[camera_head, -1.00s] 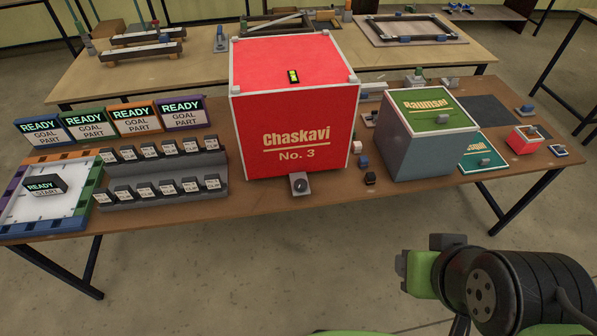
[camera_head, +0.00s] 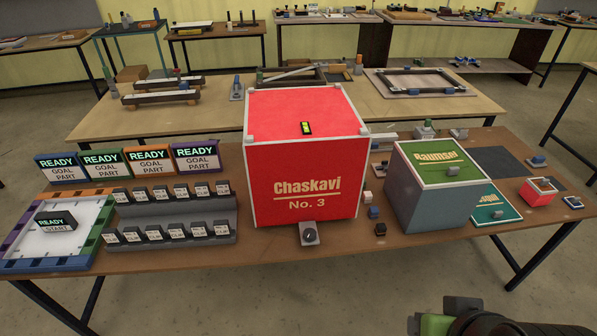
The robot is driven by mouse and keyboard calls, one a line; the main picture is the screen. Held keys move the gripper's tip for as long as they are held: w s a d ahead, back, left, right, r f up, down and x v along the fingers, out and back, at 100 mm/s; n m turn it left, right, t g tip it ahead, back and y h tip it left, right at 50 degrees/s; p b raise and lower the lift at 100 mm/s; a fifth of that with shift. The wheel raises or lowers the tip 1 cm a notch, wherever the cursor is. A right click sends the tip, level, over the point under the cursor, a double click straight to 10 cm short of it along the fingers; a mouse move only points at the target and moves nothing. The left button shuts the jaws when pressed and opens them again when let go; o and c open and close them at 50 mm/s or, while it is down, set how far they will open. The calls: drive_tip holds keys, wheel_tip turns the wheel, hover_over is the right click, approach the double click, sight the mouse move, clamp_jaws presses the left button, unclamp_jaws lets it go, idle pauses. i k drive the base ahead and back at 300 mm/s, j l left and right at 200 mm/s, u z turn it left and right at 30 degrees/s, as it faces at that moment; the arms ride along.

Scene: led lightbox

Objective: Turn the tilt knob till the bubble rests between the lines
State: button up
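The tilt knob (camera_head: 309,235) is a small dark dial on a grey plate at the front foot of the large red box (camera_head: 303,180) labelled "Chaskavi No. 3". The bubble level (camera_head: 306,128) is a small black-framed vial with a yellow-green window on top of the red box. The bubble and lines are too small to make out. My arm shows at the bottom right corner, green and dark, well apart from the knob. The fingertips of my gripper are outside the picture.
A grey box with green top (camera_head: 400,205) stands right of the red box. Dark stepped racks with several small blocks (camera_head: 228,229) and a white framed board (camera_head: 88,215) lie to the left. Small loose cubes (camera_head: 380,229) lie near the front. Floor before the table is clear.

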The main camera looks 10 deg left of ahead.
sight(308, 234)
drive_tip(key=i+j, duration=0.2)
drive_tip(key=j, duration=0.2)
drive_tip(key=i+j, duration=0.2)
drive_tip(key=j, duration=0.2)
drive_tip(key=i+j+z, duration=0.1)
drive_tip(key=j, duration=0.25)
drive_tip(key=i, duration=0.1)
